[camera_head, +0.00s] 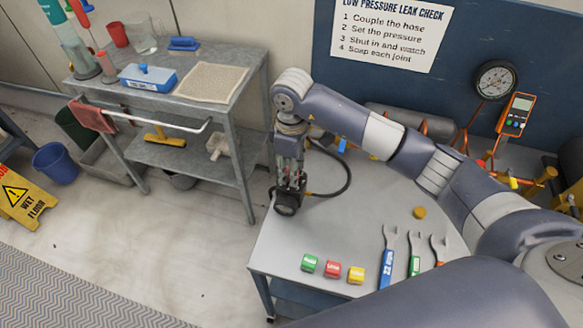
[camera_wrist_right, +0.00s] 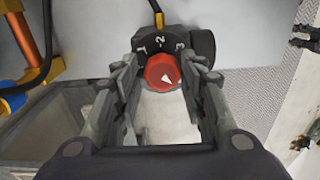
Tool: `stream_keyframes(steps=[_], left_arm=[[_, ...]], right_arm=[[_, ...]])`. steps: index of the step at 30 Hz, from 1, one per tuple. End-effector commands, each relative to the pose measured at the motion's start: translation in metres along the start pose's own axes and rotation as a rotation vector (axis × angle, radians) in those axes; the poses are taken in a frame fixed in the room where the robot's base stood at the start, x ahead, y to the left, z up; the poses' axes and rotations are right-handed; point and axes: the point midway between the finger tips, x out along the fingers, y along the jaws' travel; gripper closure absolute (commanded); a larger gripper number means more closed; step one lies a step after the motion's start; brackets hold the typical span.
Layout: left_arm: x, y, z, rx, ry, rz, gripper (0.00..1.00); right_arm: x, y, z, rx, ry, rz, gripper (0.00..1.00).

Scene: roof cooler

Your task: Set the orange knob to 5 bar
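The orange-red knob (camera_wrist_right: 162,72) shows in the right wrist view, with a white pointer mark on its face. It sits on a black regulator body (camera_wrist_right: 203,47) whose dial shows the white numbers 1, 2 and 3; other marks are hidden. I cannot tell which number the pointer lines up with. My right gripper (camera_wrist_right: 160,75) is open, with its fingertips on either side of the knob and small gaps seemingly left. In the head view the regulator (camera_head: 287,206) is on the grey bench under the gripper (camera_head: 290,188). My left gripper is not in view.
On the bench (camera_head: 350,225) lie green (camera_head: 309,263), red (camera_head: 333,269) and yellow (camera_head: 356,274) blocks and several wrenches (camera_head: 388,257). A black hose (camera_head: 347,175) curves behind the gripper. A pressure gauge (camera_head: 495,80) hangs on the blue panel. A grey shelf cart (camera_head: 190,100) stands left.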

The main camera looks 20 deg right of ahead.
Motion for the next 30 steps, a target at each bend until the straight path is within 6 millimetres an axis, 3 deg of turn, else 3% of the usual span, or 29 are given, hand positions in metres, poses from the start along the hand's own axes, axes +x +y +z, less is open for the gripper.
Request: stream_keyframes(steps=[12, 24, 30], left_arm=[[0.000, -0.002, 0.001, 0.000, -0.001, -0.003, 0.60], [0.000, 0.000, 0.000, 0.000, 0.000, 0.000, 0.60], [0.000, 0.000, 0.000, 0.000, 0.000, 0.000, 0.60]], right_arm=[[-0.002, -0.001, 0.000, -0.003, -0.002, -0.003, 0.47], [-0.061, -0.001, -0.001, -0.003, 0.001, -0.003, 0.47], [-0.073, 0.000, 0.000, -0.003, -0.001, -0.003, 0.47]])
